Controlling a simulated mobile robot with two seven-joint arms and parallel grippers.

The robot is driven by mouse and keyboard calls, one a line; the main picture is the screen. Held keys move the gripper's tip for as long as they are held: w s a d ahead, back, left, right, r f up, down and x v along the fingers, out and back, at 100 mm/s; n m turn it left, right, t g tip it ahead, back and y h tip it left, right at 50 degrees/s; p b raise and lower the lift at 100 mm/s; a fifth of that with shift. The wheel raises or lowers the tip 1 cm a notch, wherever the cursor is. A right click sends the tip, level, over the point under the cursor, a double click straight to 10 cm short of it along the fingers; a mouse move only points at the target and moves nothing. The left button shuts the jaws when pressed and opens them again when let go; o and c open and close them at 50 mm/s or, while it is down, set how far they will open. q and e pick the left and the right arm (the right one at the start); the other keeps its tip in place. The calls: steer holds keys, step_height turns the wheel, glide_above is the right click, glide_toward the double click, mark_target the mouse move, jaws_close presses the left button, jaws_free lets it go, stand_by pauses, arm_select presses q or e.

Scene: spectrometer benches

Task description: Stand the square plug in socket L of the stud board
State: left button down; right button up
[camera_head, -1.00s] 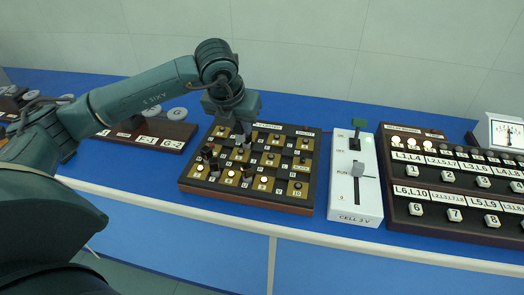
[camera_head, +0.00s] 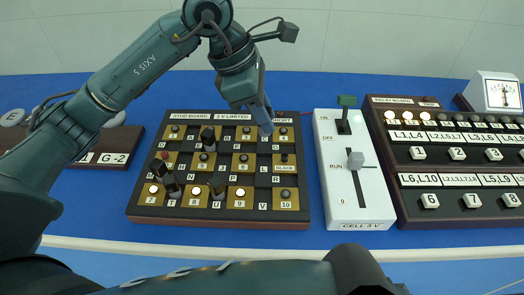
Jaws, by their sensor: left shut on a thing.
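The stud board (camera_head: 140,211) lies in the middle of the blue bench, with brass squares, studs and lettered sockets. The letter L (camera_head: 263,168) shows on a dark square in its right half, left of a label reading BLACK (camera_head: 285,168). My left gripper (camera_head: 267,128) points down over the board's upper right, above the letter G and up from L. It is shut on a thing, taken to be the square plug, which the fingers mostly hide. Its shape and the gap to the board cannot be told. My right gripper is not in view.
Several dark upright plugs stand on the board's left half, one of them (camera_head: 207,137) near the top. The white cell box (camera_head: 340,205) with a lever stands close on the right, then the relay board (camera_head: 410,222). A meter (camera_head: 500,93) is at the far right.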

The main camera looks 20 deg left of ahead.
arm_select(q)
step_height(320, 180, down, 9)
steer(key=shift+r, duration=0.15)
stand_by(0.4)
steer(key=shift+s+f, duration=0.1)
steer(key=shift+f, duration=0.15)
steer(key=c, duration=1.3)
jaws_free()
steer(key=shift+r, duration=0.1)
steer(key=shift+o, duration=0.2)
steer(key=shift+a+r, duration=0.1)
steer(key=shift+r, duration=0.35)
steer(key=v, duration=1.1)
steer(key=shift+r, duration=0.25)
steer(key=shift+s, duration=0.1)
